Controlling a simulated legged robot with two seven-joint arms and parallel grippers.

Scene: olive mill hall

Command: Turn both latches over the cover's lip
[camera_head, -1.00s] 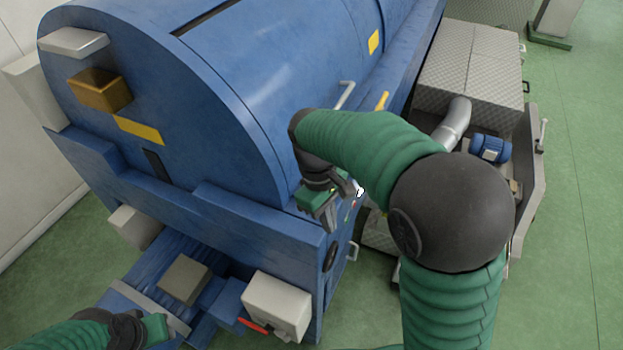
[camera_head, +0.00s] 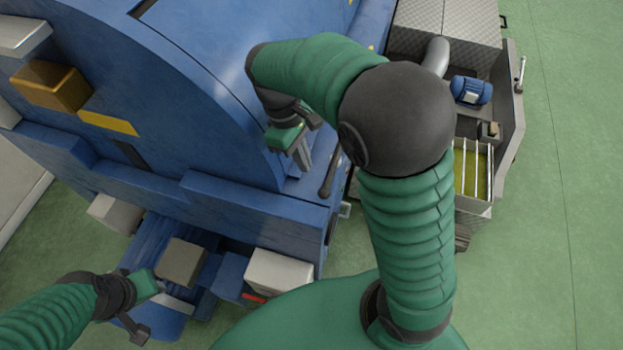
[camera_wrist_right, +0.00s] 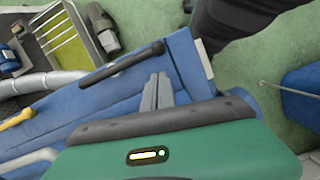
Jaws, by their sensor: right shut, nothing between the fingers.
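The blue rounded cover (camera_head: 215,60) fills the upper left of the head view. A black latch lever (camera_head: 328,176) with a round knob is at its right lower corner. In the right wrist view the black latch (camera_wrist_right: 137,63) lies slanted along the blue ledge, and a yellow lever (camera_wrist_right: 17,118) is farther left. My right gripper (camera_head: 304,158) is shut and empty, just left of the black latch. Its fingertips (camera_wrist_right: 157,88) show close to the latch without gripping it. My left gripper (camera_head: 150,300) hangs at the lower left, away from the levers; its jaws are unclear.
Grey boxes (camera_head: 278,272) and a blue chute stand at the machine's front. An amber block (camera_head: 50,86) sticks out of the end face. Right of the machine is a unit with a blue motor (camera_head: 471,90) and slatted tray. Green floor (camera_head: 570,250) is free at right.

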